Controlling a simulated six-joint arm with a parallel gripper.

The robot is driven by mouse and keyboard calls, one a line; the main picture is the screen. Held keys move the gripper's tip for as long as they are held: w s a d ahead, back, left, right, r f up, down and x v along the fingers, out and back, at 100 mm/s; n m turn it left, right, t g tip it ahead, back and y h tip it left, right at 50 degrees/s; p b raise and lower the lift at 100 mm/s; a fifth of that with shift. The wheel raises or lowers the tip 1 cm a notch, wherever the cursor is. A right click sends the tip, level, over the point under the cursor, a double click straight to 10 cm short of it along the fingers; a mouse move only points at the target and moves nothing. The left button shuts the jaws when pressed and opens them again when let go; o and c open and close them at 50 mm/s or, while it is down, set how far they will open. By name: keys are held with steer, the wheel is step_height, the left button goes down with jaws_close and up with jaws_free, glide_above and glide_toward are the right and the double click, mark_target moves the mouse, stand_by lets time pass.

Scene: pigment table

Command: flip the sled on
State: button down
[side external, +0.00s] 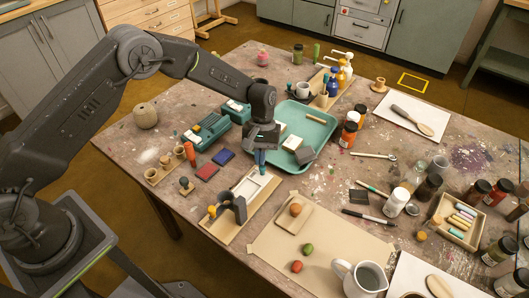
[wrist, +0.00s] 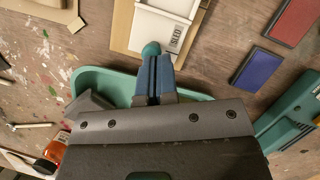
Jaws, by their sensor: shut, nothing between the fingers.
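The sled (side external: 263,181) is a white frame on a long wooden board (side external: 228,236). A dark upright piece (side external: 239,208) with a yellow knob stands at its near end in the side view. In the wrist view the white body (wrist: 158,30) carries a printed "SLED" label at its edge. My gripper (side external: 260,163) points down just beyond the sled's far end, between it and the tray. Its blue fingers (wrist: 152,70) are shut and empty in the wrist view. A teal rounded end shows at their tips; I cannot tell whether it belongs to them. No contact with the sled is clear.
A teal tray (side external: 322,130) with blocks lies close behind my gripper. Red (side external: 207,172) and blue (side external: 223,157) pads and a green device (side external: 207,130) lie to the left. A board (side external: 293,219) with a brown ball stands to the right. Jars and pens crowd the far right.

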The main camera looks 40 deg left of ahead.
mark_target(242, 181)
steer(key=s, duration=0.9)
steer(key=shift+s+f, duration=0.1)
steer(key=shift+s, duration=0.1)
steer(key=w, duration=0.1)
steer(key=w+a, duration=0.2)
steer(key=w, duration=0.1)
steer(key=v, duration=1)
steer(key=shift+r, duration=0.3)
steer(key=shift+s, duration=0.15)
